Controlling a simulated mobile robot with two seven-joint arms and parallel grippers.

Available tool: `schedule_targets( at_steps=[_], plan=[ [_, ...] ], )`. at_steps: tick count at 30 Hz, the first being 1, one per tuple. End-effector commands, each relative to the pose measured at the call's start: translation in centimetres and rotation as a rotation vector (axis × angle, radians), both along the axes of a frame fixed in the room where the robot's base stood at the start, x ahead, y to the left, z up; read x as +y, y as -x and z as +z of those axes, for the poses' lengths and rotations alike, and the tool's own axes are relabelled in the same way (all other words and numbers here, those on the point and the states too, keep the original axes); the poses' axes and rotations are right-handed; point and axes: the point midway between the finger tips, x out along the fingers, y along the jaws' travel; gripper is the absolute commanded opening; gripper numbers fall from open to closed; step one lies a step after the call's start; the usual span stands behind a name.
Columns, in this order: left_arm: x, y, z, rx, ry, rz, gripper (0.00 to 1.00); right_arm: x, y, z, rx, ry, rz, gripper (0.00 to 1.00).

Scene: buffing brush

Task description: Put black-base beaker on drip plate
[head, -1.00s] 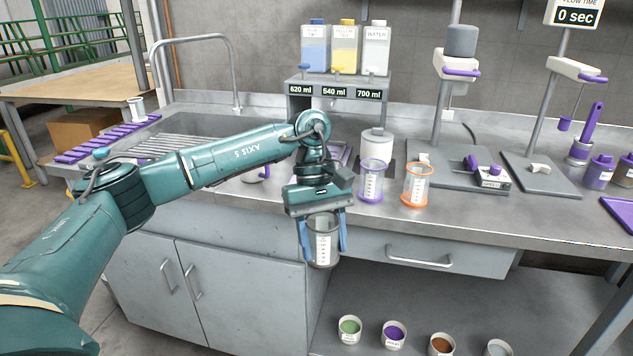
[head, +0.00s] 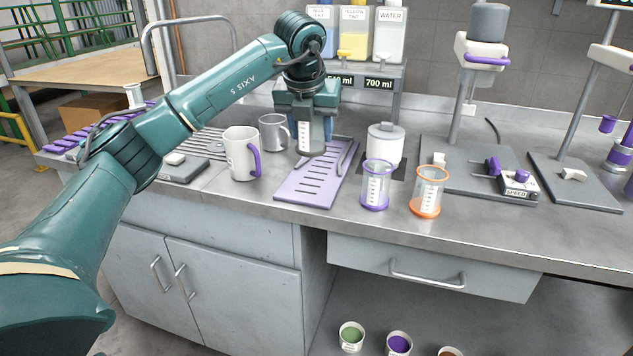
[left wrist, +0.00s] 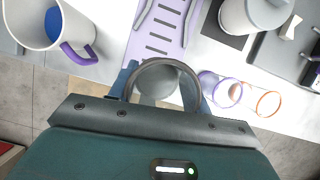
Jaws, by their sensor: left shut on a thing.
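The clear beaker with the dark base (head: 308,142) is held upright between the fingers of my left gripper (head: 309,125). Its dark round rim also shows in the left wrist view (left wrist: 160,64). The purple slotted drip plate (head: 303,190) lies on the counter, and its slots show in the left wrist view (left wrist: 163,32). In the head view the beaker's base is at the back part of the plate; I cannot tell whether it touches. My left gripper is shut on the beaker. My right gripper is not in view.
Right of the plate stand a purple-base beaker (head: 376,187), an orange-base beaker (head: 428,194) and a white lidded container (head: 385,147). The dispenser rack (head: 384,82) stands behind.

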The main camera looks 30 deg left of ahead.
Motion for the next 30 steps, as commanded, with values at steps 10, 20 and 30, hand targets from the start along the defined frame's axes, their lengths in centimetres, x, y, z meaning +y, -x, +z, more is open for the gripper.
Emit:
schedule_targets(
  at_steps=[10, 20, 30],
  plan=[
    [1.3, -0.3, -2.4, 0.006, 0.001, 0.21, 0.24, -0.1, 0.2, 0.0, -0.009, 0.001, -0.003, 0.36],
    [1.2, -0.3, -6.0, 0.003, 0.002, 0.207, 0.24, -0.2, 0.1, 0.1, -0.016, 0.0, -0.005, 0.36],
    [1.2, -0.3, -9.1, 0.002, 0.003, 0.205, 0.24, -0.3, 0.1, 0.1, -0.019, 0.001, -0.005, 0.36]
  ],
)
